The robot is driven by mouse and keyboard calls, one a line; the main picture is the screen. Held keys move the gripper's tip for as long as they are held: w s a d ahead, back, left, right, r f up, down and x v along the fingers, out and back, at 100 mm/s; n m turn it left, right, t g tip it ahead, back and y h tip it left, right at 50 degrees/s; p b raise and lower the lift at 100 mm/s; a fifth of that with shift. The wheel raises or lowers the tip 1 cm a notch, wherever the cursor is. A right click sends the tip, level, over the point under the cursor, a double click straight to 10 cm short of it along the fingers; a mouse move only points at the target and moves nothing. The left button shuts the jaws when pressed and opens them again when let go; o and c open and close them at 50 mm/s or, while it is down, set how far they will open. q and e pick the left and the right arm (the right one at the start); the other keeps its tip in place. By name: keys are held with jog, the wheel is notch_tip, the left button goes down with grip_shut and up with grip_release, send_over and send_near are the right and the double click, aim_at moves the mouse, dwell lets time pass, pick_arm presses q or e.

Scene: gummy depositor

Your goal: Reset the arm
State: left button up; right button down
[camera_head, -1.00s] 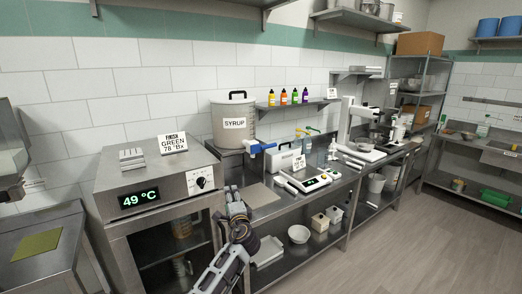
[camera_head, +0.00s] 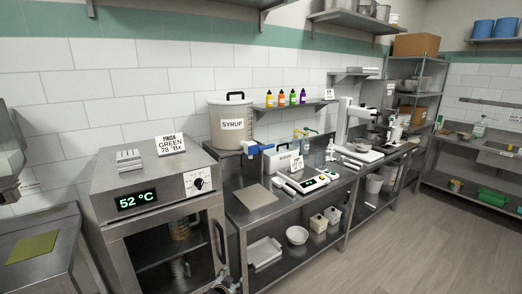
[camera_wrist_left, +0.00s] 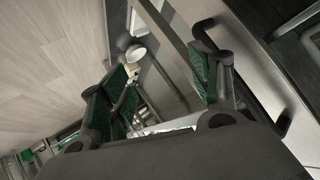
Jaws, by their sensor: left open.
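My left gripper (camera_wrist_left: 163,72) is open in the left wrist view, its two green-padded fingers apart with nothing between them. In the head view only a small dark part of my left arm (camera_head: 226,286) shows at the bottom edge, in front of the steel cabinet's lower right corner. The fingers cannot be made out there. My right gripper is not in view.
The steel cabinet (camera_head: 150,200) reads 52 °C and has a dark door handle. Right of it are a steel counter (camera_head: 282,211), a syrup pot (camera_head: 232,122), a flat plate (camera_head: 256,196) and a scale (camera_head: 309,183). The floor (camera_head: 420,240) at right is clear.

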pick_arm(q)
jog(key=s+a+f+n+g+y, duration=0.1)
jog(key=s+a+f+n+g, duration=0.2)
jog(key=s+f, duration=1.05)
jog(key=s+a+f+n+g, duration=0.15)
jog(key=s+a+f, duration=0.45)
jog(key=s+f, duration=0.75)
jog(key=s+a+f+g, duration=0.1)
jog(key=s+f+g, duration=0.1)
jog(key=s, duration=1.1)
jog(key=s+a+f+g+b, duration=0.1)
jog(key=s+f, duration=0.4)
jog(key=s, duration=0.8)
jog(key=s+a+f+g, duration=0.2)
jog(key=s+f, duration=0.2)
jog(key=s, duration=0.9)
jog(key=shift+g+y, duration=0.35)
jog(key=shift+y, duration=0.05)
